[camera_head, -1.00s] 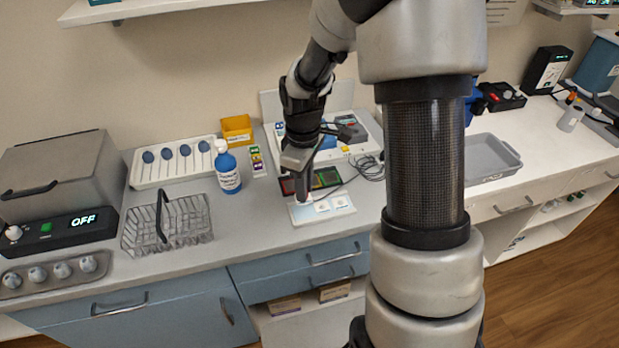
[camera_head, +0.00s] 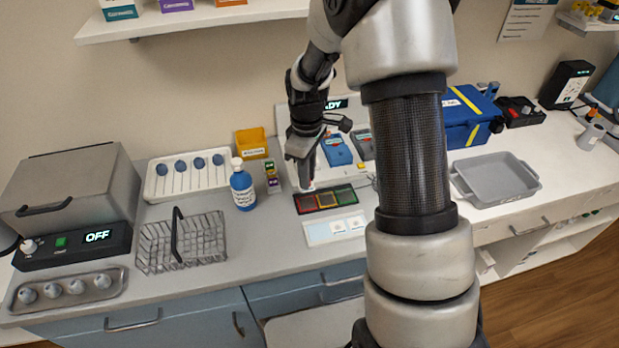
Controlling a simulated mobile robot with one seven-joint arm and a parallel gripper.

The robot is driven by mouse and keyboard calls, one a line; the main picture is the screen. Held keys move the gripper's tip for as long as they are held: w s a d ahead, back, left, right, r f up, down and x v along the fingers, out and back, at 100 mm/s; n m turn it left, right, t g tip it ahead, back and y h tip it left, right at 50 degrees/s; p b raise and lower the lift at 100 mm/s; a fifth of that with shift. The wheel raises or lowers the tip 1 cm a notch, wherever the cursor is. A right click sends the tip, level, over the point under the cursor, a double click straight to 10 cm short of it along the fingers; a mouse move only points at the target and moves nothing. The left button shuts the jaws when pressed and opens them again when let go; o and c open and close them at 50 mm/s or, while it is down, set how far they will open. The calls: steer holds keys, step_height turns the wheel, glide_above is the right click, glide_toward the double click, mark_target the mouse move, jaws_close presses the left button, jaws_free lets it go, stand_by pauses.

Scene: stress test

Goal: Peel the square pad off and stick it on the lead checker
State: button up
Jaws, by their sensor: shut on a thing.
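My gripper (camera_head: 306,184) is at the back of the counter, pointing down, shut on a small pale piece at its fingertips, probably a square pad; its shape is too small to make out. A white and pale blue backing sheet (camera_head: 316,234) lies on the counter in front. Two white square pads (camera_head: 338,227) (camera_head: 356,223) remain on its right part, and its left part looks bare. Behind my gripper stands a white station (camera_head: 348,178) with a lit display partly hidden by my arm, ending in "DY". It holds a blue unit (camera_head: 337,151) and a dark grey unit; I cannot tell which is the lead checker.
A blue-white bottle (camera_head: 242,186), wire basket (camera_head: 160,252) and yellow bin (camera_head: 251,143) stand left. A grey tray (camera_head: 497,187) and blue case (camera_head: 462,120) are right. My arm hides the counter's middle.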

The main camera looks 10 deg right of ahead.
steer(key=shift+s+f, duration=0.1)
steer(key=shift+s, duration=0.1)
steer(key=shift+f+b, duration=0.2)
steer(key=shift+b, duration=0.1)
steer(key=shift+f+b, duration=1.55)
steer(key=shift+f, duration=0.85)
steer(key=shift+f+b, duration=0.45)
steer(key=shift+f, duration=0.15)
steer(key=o, duration=0.5)
steer(key=shift+r, duration=0.15)
